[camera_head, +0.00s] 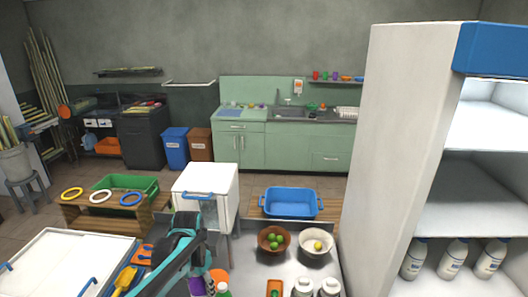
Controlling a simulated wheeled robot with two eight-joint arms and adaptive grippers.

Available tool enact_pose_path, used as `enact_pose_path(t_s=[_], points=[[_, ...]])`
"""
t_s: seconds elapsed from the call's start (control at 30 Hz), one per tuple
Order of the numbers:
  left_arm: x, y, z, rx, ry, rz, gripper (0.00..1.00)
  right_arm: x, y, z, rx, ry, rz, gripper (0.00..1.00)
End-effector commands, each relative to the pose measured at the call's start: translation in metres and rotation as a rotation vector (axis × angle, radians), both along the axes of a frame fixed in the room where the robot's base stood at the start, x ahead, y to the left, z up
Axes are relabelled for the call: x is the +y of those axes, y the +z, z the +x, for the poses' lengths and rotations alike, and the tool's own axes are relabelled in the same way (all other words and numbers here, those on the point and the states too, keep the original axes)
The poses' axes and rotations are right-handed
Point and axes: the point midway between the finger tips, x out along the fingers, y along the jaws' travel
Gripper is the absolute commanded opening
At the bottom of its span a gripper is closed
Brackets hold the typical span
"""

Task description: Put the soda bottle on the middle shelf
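A white shelf unit (399,130) with a blue top stands at the right. Its middle shelf (470,203) is bare where I see it. A bottle with a green top (222,290) is cut off by the bottom edge, beside a purple item (197,286). I cannot tell for sure whether either is the soda bottle. My dark and teal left arm rises from the bottom left and bends down near these items. Its fingertips are not clearly visible, so I cannot tell whether it holds anything. My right gripper is out of view.
White bottles with blue caps (453,260) stand on the lower shelf. The counter holds a brown bowl of limes (273,231), a pale bowl (316,236) and jars (302,288). A white box with a blue handle (221,180) and a blue tub (290,212) are behind.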

Motion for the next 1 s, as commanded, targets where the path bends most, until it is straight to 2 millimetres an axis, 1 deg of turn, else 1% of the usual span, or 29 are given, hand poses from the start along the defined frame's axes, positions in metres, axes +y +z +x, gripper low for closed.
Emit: enact_pose_path(t_s=[0.03,0.17,0.27,0.3,0.37,0.4,0.5,0.53,0.6,0.7,0.8,1.0], points=[[-0.001,-0.015,-0.002,0.000,0.020,0.000,0.06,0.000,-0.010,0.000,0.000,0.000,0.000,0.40],[-0.002,-0.049,-0.010,0.001,0.094,0.001,0.06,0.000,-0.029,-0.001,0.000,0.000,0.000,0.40],[-0.004,-0.081,-0.017,0.000,0.164,0.001,0.06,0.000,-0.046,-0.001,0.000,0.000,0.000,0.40],[-0.004,-0.097,-0.021,0.000,0.199,0.001,0.06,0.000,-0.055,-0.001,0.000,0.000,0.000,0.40],[-0.005,-0.121,-0.028,0.001,0.253,0.002,0.06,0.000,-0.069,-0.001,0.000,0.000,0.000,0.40],[-0.006,-0.137,-0.033,0.001,0.292,0.002,0.06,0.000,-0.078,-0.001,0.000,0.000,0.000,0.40],[-0.008,-0.170,-0.044,0.000,0.378,0.002,0.06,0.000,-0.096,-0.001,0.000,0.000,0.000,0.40],[-0.008,-0.177,-0.046,0.000,0.399,0.002,0.06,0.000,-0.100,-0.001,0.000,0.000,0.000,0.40],[-0.009,-0.190,-0.052,0.000,0.439,0.002,0.06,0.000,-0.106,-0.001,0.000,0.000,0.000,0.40],[-0.010,-0.200,-0.057,0.000,0.475,0.002,0.06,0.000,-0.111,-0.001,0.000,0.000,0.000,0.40],[-0.010,-0.203,-0.059,0.000,0.490,0.002,0.06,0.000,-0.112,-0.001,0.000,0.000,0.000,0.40],[-0.010,-0.202,-0.059,0.000,0.492,0.002,0.06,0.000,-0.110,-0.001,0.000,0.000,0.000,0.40]])
